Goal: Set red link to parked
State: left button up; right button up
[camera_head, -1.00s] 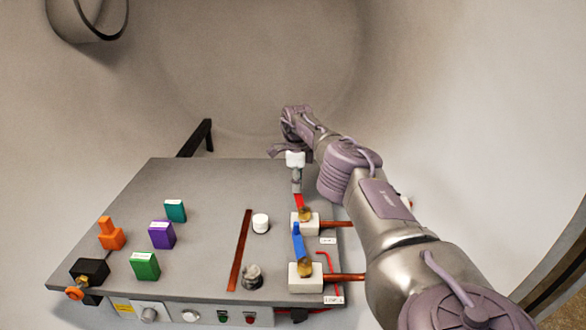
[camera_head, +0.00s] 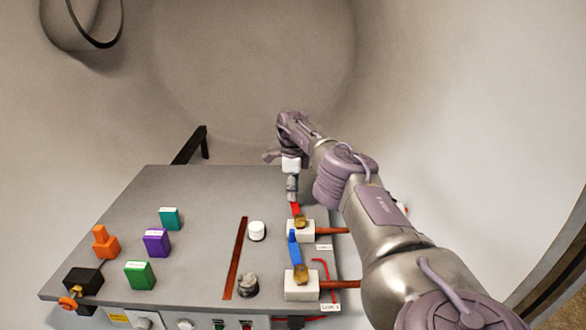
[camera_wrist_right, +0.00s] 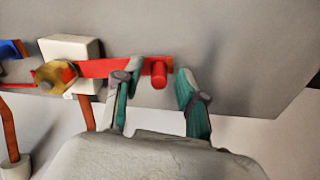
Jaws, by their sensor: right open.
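The red link (camera_head: 295,208) is a flat red bar on a brass pivot on a white block (camera_head: 294,234) at the right side of the grey panel. In the right wrist view the red link (camera_wrist_right: 103,68) runs right from its brass pivot (camera_wrist_right: 55,76) and ends in a red peg (camera_wrist_right: 159,75). My right gripper (camera_head: 291,192) is at the far end of the link. In the right wrist view its open fingers (camera_wrist_right: 154,95) stand on either side of the peg, with a gap around it. My left gripper is out of view.
A blue link (camera_head: 295,249) on a second white block (camera_head: 300,291) lies nearer me. Orange, teal, purple and green blocks stand on the left of the panel (camera_head: 200,200). A white knob (camera_head: 257,230) and dark knob (camera_head: 247,285) are left of the links.

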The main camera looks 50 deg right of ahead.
notch_tip(320, 180, up, 12)
jog(key=shift+f, duration=0.15)
dwell(0.7)
